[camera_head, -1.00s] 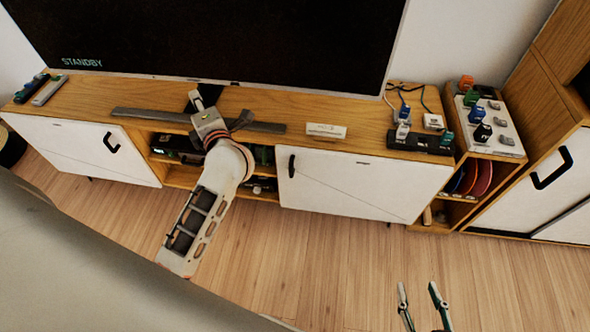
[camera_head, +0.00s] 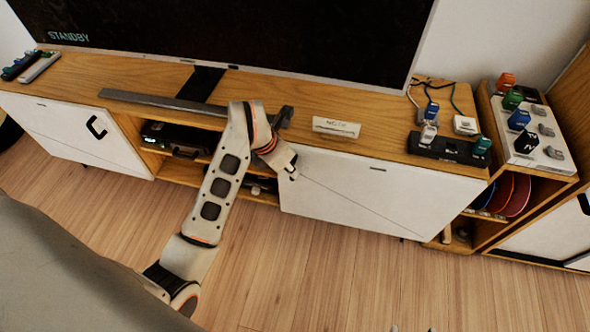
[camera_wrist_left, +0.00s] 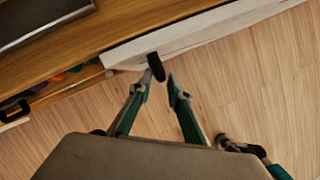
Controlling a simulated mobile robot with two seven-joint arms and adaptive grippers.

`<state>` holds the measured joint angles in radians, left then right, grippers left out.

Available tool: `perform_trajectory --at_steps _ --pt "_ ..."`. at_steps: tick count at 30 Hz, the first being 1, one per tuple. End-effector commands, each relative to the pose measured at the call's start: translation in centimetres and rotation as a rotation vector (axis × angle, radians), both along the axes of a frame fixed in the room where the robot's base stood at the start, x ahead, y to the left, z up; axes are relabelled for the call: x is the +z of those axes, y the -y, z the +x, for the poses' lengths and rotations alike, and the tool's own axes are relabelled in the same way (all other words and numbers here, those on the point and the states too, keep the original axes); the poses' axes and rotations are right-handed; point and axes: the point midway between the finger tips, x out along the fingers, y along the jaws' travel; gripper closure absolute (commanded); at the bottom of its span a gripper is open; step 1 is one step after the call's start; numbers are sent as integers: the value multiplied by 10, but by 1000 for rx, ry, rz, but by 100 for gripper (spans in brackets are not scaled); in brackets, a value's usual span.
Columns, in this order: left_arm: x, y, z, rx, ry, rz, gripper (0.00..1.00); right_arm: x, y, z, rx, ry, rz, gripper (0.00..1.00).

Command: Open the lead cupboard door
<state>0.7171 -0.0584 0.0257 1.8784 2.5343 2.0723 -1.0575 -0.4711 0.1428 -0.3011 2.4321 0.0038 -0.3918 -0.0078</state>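The low wooden cabinet has a white left door (camera_head: 75,132) with a black handle (camera_head: 96,127) and a white right door (camera_head: 370,200). Both look shut. Which one the task calls lead is not marked. My left gripper (camera_head: 291,168) is at the upper left corner of the right door, and my arm partly covers it. In the left wrist view its two green fingers (camera_wrist_left: 160,82) are apart, with the door's black handle (camera_wrist_left: 155,67) at their tips, closer to the left finger; contact is unclear. Only the fingertips of my right gripper (camera_head: 412,329) show at the bottom edge, apart.
A grey sound bar (camera_head: 165,102), a white box (camera_head: 336,127) and a black strip with plugs (camera_head: 440,150) lie on the cabinet top below the screen (camera_head: 230,30). An open shelf holds a dark case (camera_head: 175,138). The wooden floor (camera_head: 330,270) before the right door is clear.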

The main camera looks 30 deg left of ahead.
Motion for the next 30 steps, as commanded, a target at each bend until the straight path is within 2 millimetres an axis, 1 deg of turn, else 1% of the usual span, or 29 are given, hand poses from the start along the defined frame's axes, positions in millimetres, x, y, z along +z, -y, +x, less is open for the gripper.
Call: perform_trajectory --at_steps 1,6,10,17,18,19,20,26,30 --pt "-16 1 -1 0 -12 -1 82 -4 -3 -1 -2 -7 13 60" --pt "-29 4 7 0 -7 0 82 3 -7 2 -9 5 42 60" --pt "-31 4 11 0 -2 2 82 7 -9 5 -11 14 53 60" --pt "-30 4 12 1 2 1 82 9 -10 5 -10 18 55 60" --pt "-30 4 12 1 2 2 87 9 -10 5 -10 18 55 60" --pt "-30 4 12 1 2 1 95 9 -10 5 -10 18 55 60" --pt "-30 4 12 1 2 1 100 9 -10 5 -10 18 55 60" --pt "-30 5 11 -1 1 3 100 9 -10 5 -10 18 55 60" --pt "-30 6 7 5 1 4 100 10 -10 6 -10 19 54 60"
